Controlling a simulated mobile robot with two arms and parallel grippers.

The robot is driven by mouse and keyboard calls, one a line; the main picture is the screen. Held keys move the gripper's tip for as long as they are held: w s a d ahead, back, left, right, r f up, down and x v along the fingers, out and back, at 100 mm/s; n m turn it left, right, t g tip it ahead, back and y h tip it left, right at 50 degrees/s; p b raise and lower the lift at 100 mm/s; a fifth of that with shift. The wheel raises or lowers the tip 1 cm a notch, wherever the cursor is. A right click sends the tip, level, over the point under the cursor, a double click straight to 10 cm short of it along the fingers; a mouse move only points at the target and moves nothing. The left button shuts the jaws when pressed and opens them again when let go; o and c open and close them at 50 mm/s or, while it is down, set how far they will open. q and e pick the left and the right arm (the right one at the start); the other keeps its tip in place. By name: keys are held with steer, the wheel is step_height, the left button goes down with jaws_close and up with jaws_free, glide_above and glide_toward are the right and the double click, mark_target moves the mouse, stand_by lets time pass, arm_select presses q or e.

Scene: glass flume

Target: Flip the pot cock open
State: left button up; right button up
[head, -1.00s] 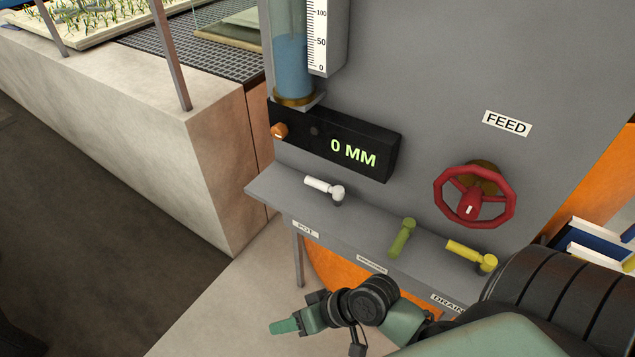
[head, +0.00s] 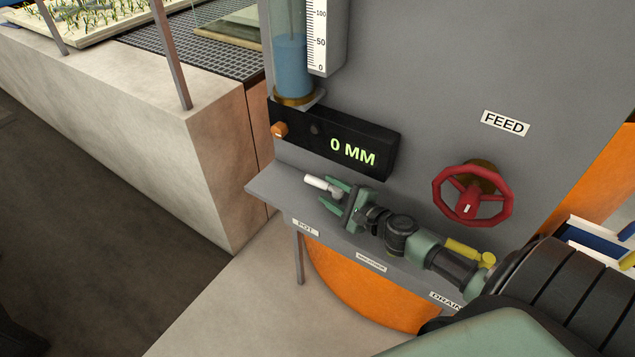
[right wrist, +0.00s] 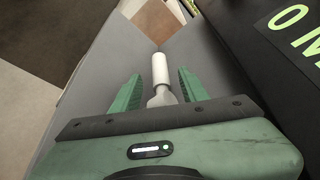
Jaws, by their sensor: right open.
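The pot cock is a white lever (head: 316,182) on the grey shelf, above the label POT (head: 305,228). It points to the left along the shelf. My right gripper (head: 330,190) is open at the cock's pivot end, with its green fingers on either side of it. In the right wrist view the white lever (right wrist: 160,68) lies between the two open fingers (right wrist: 155,92), with a gap on each side. The lever's far end reaches beyond the fingertips. My left gripper is not in view.
A black display (head: 335,143) reading 0 MM stands just behind the cock. The yellow drain cock (head: 465,249) is partly behind my right arm, which hides the green middle cock. A red feed wheel (head: 472,194) sticks out from the panel at right. Open space lies left of the shelf.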

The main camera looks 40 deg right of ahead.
mark_target(320, 186)
steer(key=x, duration=0.5)
steer(key=shift+w+a+f, duration=0.1)
steer(key=shift+w, duration=0.2)
jaws_close()
steer(key=shift+f, duration=0.1)
stand_by(1.0)
